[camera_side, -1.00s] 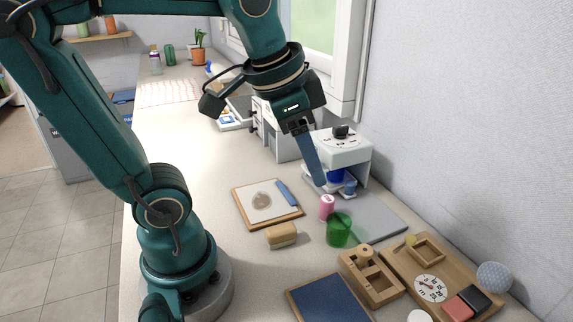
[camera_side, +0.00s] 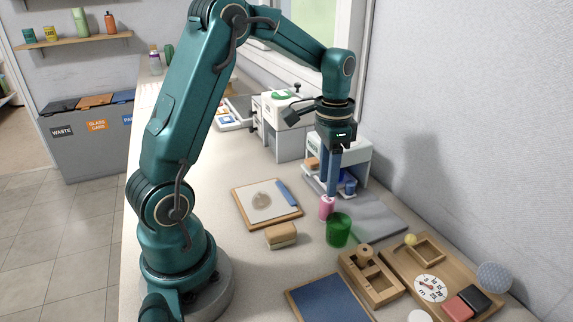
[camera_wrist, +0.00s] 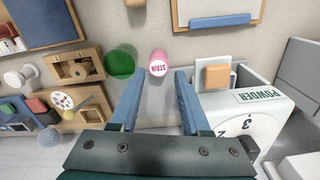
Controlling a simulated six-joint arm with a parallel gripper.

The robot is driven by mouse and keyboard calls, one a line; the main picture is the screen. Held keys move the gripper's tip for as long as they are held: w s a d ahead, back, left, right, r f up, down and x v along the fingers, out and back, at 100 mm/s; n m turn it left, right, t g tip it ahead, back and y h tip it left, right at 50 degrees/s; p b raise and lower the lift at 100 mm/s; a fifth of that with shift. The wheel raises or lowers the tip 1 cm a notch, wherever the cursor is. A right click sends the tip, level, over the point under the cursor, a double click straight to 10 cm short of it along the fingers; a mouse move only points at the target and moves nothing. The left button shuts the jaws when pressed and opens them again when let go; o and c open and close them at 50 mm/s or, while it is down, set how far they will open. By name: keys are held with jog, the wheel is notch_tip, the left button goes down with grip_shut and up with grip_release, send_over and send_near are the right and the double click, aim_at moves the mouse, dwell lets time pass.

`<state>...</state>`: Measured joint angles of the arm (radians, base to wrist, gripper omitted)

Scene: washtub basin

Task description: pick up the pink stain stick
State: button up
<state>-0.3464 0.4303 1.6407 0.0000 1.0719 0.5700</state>
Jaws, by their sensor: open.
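The pink stain stick (camera_side: 326,208) stands upright on the counter, just behind and left of the green cup (camera_side: 338,230) in the side view. In the wrist view its lettered pale top reads STAIN (camera_wrist: 158,67), and the green cup (camera_wrist: 121,62) is close to its left. My gripper (camera_side: 333,190) points down, its blue fingers above and close to the stick in the side view. In the wrist view my gripper (camera_wrist: 157,80) is open, with the stick just beyond the gap between the fingertips. Whether a finger touches the stick cannot be told.
The white powder dispenser (camera_wrist: 252,112) stands close to the right finger in the wrist view. A tan sponge block (camera_side: 281,236), a framed board (camera_side: 267,204) and a wooden holder (camera_side: 371,278) lie around. A grey mat (camera_side: 385,222) lies right of the cup.

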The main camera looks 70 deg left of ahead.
aim_at(327, 208)
jog(key=shift+w+d+f, duration=0.1)
jog(key=shift+d+f, duration=0.05)
jog(key=shift+f, duration=3.8)
grip_shut()
